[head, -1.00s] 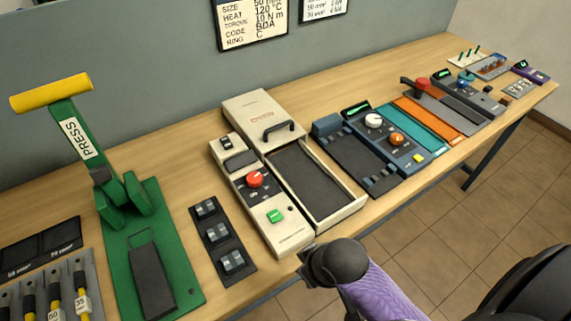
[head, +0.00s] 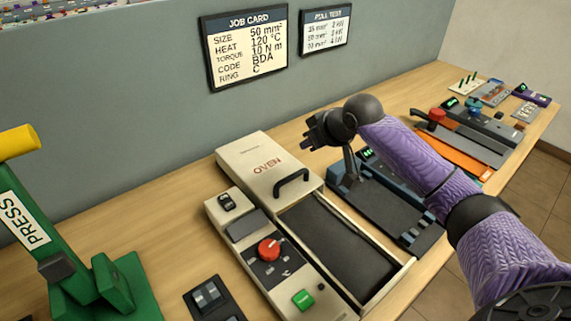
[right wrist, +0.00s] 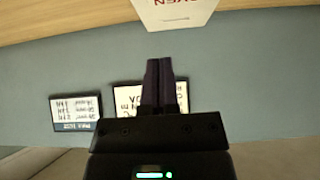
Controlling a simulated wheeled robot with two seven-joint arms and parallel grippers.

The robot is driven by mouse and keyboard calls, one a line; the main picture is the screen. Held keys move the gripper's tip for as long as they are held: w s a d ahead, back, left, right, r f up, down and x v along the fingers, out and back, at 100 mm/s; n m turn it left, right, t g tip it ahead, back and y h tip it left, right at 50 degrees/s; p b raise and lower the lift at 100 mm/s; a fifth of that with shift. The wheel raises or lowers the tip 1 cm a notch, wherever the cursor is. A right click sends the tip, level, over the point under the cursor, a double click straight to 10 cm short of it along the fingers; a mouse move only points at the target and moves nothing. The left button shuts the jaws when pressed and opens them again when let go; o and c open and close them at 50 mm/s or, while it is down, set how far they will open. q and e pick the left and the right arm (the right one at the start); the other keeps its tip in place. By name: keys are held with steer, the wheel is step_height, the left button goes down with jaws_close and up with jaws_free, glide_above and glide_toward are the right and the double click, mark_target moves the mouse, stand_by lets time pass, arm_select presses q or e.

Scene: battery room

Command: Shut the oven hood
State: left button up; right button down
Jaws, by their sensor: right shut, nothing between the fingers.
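The oven is a cream box on the bench. Its hood (head: 243,167), marked OVEN, is slid to the back, so the dark heating bed (head: 335,240) at the front lies uncovered. A black handle (head: 293,184) stands on the hood's front part. My right gripper (head: 312,131) is shut and empty, in the air above and to the right of the hood, behind the handle. In the right wrist view its shut fingers (right wrist: 160,72) point toward the hood (right wrist: 175,12), whose lettering is upside down. My left gripper is not in view.
The oven's control panel (head: 268,258) has a red knob and a green button. A green press (head: 85,280) with a yellow handle stands at the left. A dark blue fixture (head: 385,205) lies right of the oven, under my right arm. Job cards hang on the grey wall.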

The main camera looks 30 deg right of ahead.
steer(key=b, duration=0.5)
glide_above(299, 181)
steer(key=w, duration=0.4)
steer(key=f, duration=0.7)
steer(key=shift+a+f, duration=0.25)
steer(key=shift+f, duration=0.15)
steer(key=s, duration=0.1)
steer(key=s+p, duration=0.1)
steer(key=s, duration=0.1)
steer(key=shift+s+d+p, duration=0.2)
steer(key=shift+d+p, duration=0.1)
steer(key=shift+p, duration=0.05)
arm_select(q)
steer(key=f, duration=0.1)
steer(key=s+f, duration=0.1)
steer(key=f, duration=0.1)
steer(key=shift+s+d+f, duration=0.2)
arm_select(e)
steer(key=shift+s+f, duration=0.1)
steer(key=shift+s, duration=0.15)
